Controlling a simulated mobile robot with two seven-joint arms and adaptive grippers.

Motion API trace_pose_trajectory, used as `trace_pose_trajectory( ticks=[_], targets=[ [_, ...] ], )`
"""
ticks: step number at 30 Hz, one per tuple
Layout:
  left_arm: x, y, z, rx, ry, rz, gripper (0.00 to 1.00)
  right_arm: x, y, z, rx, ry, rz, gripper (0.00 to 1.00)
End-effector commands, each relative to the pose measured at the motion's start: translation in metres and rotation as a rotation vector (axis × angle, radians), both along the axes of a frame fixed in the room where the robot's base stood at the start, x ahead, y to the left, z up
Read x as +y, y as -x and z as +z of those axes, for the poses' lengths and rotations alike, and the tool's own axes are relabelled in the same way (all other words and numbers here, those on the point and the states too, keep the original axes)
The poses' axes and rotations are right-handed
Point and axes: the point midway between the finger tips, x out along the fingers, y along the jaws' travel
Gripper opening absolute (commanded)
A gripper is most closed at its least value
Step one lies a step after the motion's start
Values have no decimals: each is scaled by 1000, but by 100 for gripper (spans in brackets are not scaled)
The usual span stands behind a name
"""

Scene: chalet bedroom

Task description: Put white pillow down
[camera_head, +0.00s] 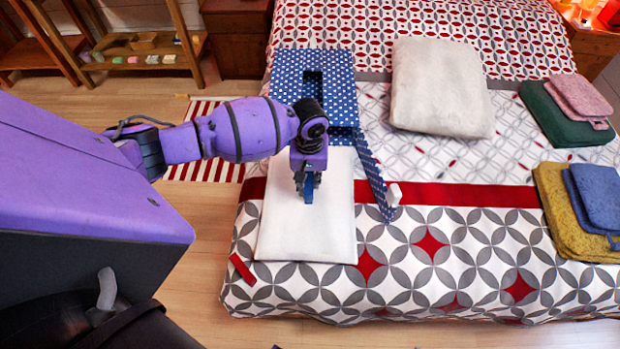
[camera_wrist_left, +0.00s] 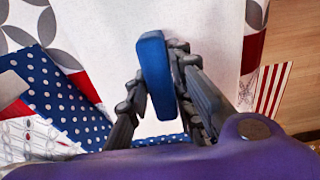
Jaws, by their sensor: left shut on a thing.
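A flat white pillow (camera_head: 320,232) lies at the front left of the patterned bed, below my left gripper (camera_head: 309,190). It fills much of the upper middle of the left wrist view (camera_wrist_left: 205,35). My left gripper is shut on a blue rounded bar (camera_wrist_left: 154,72), which sits between its fingers over the pillow's white face. I cannot tell if the bar is fixed to the pillow. A second, plumper white pillow (camera_head: 440,85) lies farther back on the bed. My right gripper is not in view.
A blue polka-dot piece (camera_head: 340,66) with an opening and a strap lies behind the flat pillow. Green and pink items (camera_head: 560,118) and yellow and blue items (camera_head: 555,205) lie at the right. The patterned bed (camera_head: 430,270) has free room at front centre.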

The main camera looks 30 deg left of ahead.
Motion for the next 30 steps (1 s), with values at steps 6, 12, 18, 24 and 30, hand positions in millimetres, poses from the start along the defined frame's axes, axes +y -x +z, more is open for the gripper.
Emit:
trace_pose_trajectory(
  ticks=[6, 12, 18, 24, 30],
  targets=[
    [0, -2, 2, -5, 1, -1, 0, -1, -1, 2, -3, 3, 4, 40],
    [0, -2, -1, -4, 0, -1, 29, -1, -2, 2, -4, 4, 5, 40],
    [0, -1, -2, -4, 0, -1, 40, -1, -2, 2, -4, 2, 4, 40],
    [0, -2, 0, -4, 0, -1, 40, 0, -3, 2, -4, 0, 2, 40],
    [0, -3, 24, -8, 1, -1, 40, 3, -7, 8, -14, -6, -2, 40]
  ],
)
